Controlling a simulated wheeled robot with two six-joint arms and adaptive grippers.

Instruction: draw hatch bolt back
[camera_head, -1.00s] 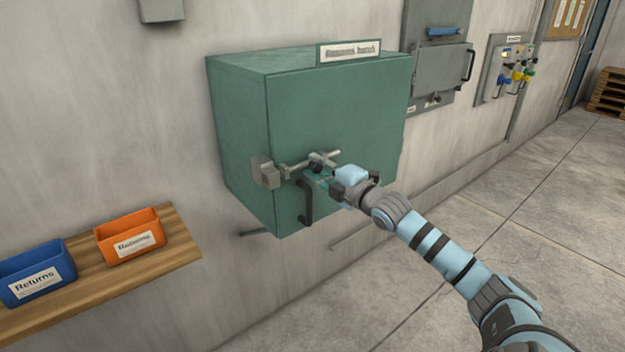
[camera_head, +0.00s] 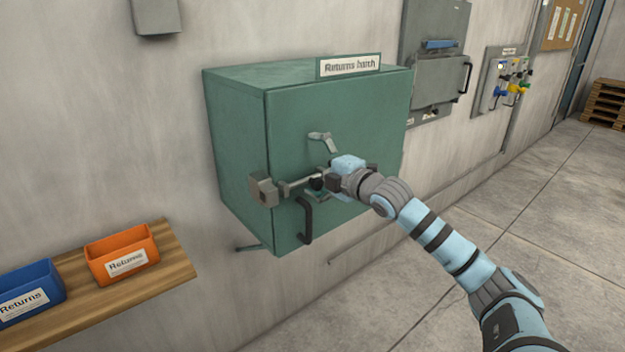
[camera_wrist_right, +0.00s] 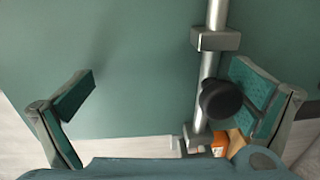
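The green returns hatch (camera_head: 330,115) is on the wall, its door shut. A silver bolt (camera_head: 302,182) runs across the door to a grey block (camera_head: 264,191) at its left edge, apparently reaching it. In the right wrist view, the bolt rod (camera_wrist_right: 207,85) passes through a bracket, and a black knob (camera_wrist_right: 221,98) sticks out from it. My right gripper (camera_head: 322,184) is at the bolt. Its fingers (camera_wrist_right: 165,95) are spread, with the knob between them, close to the right-hand finger. A small grey bent lever (camera_head: 322,139) sits above the bolt. My left gripper is not in view.
A black door handle (camera_head: 305,222) hangs just below the bolt. A wooden shelf (camera_head: 170,275) at lower left holds an orange bin (camera_head: 122,255) and a blue bin (camera_head: 28,292). A grey wall panel (camera_head: 437,70) is at the right.

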